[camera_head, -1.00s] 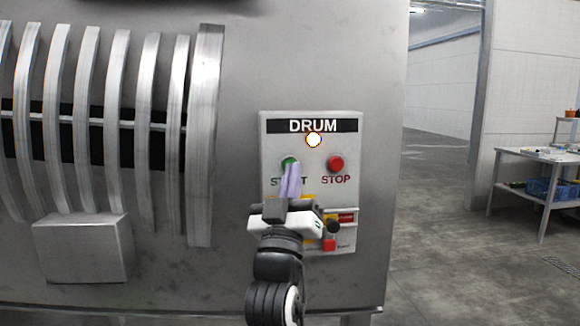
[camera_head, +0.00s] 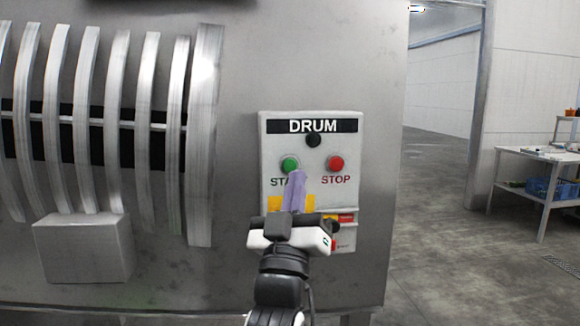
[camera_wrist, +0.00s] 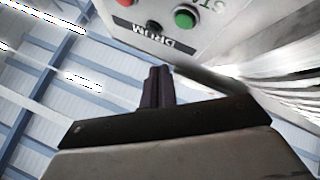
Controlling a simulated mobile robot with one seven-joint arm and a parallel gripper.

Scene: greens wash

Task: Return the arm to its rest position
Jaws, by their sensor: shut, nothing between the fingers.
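My gripper (camera_head: 297,182) is shut and empty, its purple fingers together and pointing up in front of the drum control panel (camera_head: 354,189). In the head view its tips lie just below and right of the green START button (camera_head: 290,164) and cover part of that label. The red STOP button (camera_head: 336,163) is to the right. The round lamp (camera_head: 313,140) under the DRUM sign is dark. In the wrist view the closed fingers (camera_wrist: 157,80) show, with the green button (camera_wrist: 186,17) beyond them, apart in the picture.
A ribbed metal drum guard (camera_head: 208,140) and a grey box (camera_head: 84,249) are at the left on the machine. At the right, a table (camera_head: 530,154) holds a blue crate (camera_head: 543,188). Open floor (camera_head: 445,250) lies between the machine and the table.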

